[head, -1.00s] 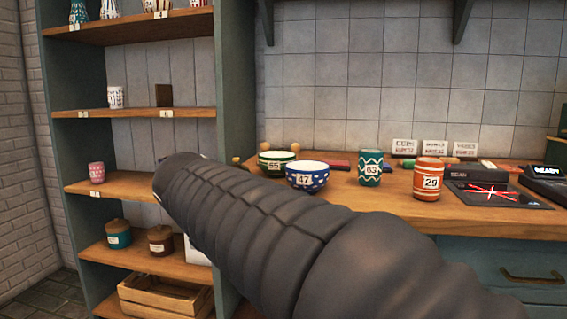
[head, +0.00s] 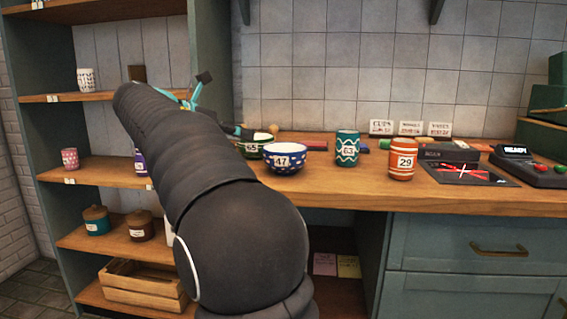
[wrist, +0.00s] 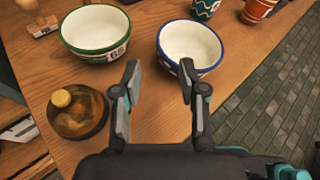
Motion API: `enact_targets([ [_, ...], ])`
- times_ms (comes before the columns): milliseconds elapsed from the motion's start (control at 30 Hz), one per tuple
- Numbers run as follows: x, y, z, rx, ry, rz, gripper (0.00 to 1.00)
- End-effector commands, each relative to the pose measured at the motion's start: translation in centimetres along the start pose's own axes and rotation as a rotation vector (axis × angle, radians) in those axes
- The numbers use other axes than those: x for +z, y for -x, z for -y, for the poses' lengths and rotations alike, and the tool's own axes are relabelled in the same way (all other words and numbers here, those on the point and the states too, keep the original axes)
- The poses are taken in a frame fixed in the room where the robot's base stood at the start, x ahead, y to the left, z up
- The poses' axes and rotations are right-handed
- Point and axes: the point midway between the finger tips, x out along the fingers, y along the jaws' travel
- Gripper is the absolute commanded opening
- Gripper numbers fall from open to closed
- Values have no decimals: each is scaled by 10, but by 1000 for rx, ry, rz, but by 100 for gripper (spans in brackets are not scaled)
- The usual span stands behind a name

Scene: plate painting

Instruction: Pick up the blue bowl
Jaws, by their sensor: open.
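The blue bowl (head: 285,157), with white dots and a label reading 47, stands upright on the wooden counter in the head view. In the wrist view the blue bowl (wrist: 190,45) shows its white inside and blue rim, ahead of my gripper and a little right of centre. My gripper (wrist: 160,68) is open and empty, its two fingers apart with bare wood between them. The right fingertip overlaps the bowl's near edge in the picture; I cannot tell whether they touch. In the head view my gripper (head: 203,92) is partly hidden behind my arm.
A green bowl (wrist: 95,30) labelled 65 stands left of the blue bowl. A round brown jar (wrist: 78,112) is near the left finger. A teal cup (head: 347,148) and an orange cup (head: 402,160) stand to the right. The counter edge (wrist: 215,90) drops to the tiled floor.

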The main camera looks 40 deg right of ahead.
Motion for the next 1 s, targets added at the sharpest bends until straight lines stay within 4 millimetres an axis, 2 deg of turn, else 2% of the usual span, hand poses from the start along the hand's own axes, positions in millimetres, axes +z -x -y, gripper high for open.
enact_targets([
  [33,-1,-12,1,-3,-1,-1,42],
  [200,-1,-38,0,-1,-1,-2,42],
  [533,-1,-56,1,1,-3,-1,42],
  [833,-2,-96,3,-1,-2,-2,42],
  [1000,-1,-102,2,3,-2,-1,42],
])
